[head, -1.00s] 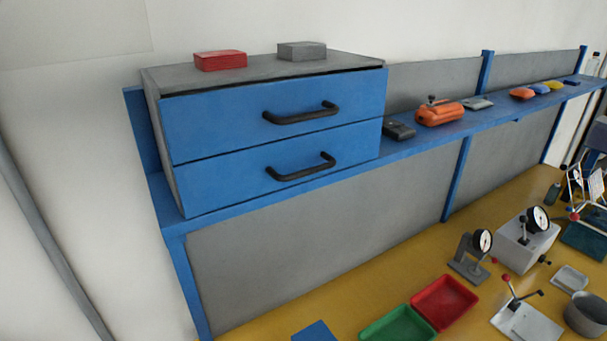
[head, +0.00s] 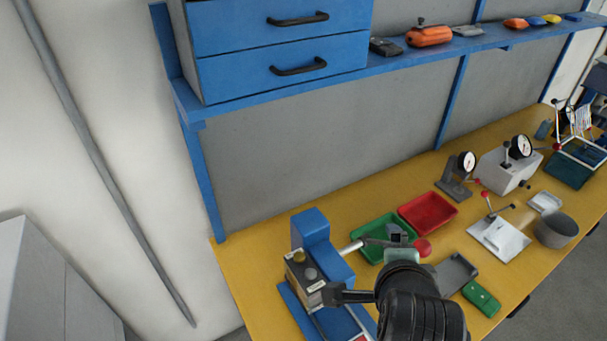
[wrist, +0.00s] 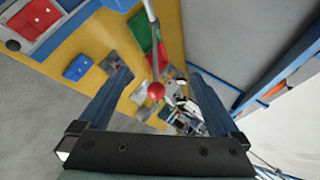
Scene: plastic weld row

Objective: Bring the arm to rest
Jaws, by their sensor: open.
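My gripper shows in the wrist view (wrist: 160,76) with its two fingers wide apart and nothing held between them. In the head view my dark arm reaches in from the bottom, over the front of the yellow bench (head: 265,275). The gripper is beside a blue press-like machine (head: 312,228). Its metal lever ends in a red knob (head: 422,247), which also shows between the fingers in the wrist view (wrist: 156,90). I cannot tell how near the knob is, but no finger is seen closed on it. My arm hides part of the machine's base and bench.
A green tray (head: 374,243) and a red tray (head: 428,211) lie behind the lever. Dial gauges stand farther back. A blue shelf (head: 420,60) with drawers (head: 285,70) runs above.

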